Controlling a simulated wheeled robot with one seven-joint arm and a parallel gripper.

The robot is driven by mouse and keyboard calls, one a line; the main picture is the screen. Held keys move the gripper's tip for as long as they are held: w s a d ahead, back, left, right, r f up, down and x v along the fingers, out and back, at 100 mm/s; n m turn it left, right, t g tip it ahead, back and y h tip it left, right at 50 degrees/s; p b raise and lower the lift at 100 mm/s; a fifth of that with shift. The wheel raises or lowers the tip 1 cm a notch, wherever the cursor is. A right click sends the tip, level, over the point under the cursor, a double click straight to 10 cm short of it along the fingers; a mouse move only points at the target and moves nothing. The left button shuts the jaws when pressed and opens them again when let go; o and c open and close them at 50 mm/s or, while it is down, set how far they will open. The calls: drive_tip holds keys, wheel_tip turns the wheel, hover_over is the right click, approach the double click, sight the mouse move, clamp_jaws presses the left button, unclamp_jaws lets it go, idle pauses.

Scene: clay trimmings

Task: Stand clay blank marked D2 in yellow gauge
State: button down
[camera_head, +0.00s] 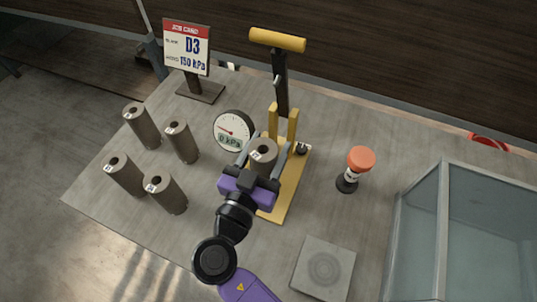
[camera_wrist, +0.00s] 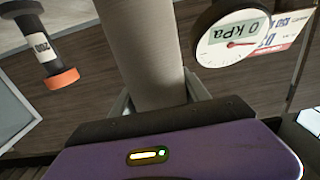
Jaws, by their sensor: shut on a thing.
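My gripper (camera_head: 262,162) is shut on a grey-brown cylindrical clay blank (camera_head: 264,151), which has a small pale label too small to read. The blank is upright over the base of the yellow gauge (camera_head: 288,196), in front of its lever column. I cannot tell whether its bottom touches the base. In the wrist view the blank (camera_wrist: 146,48) rises between the fingers. The round dial (camera_head: 233,130) left of the blank reads 0 kPa; it also shows in the wrist view (camera_wrist: 232,42).
Several other clay blanks (camera_head: 166,194) stand at the left of the grey table. An orange-topped black item (camera_head: 360,161) stands right of the gauge. A square plate (camera_head: 323,268) lies in front, and a glass-walled box (camera_head: 468,230) is at right.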

drive_tip(key=shift+f, duration=1.9)
drive_tip(key=shift+f, duration=0.1)
drive_tip(key=c, duration=0.8)
unclamp_jaws()
drive_tip(key=shift+s+a, duration=0.15)
drive_tip(key=shift+s, duration=0.2)
drive_tip(key=b+v, duration=0.2)
drive_tip(key=v, duration=0.9)
drive_tip(key=shift+s+b, duration=0.15)
drive_tip(key=shift+b, duration=0.15)
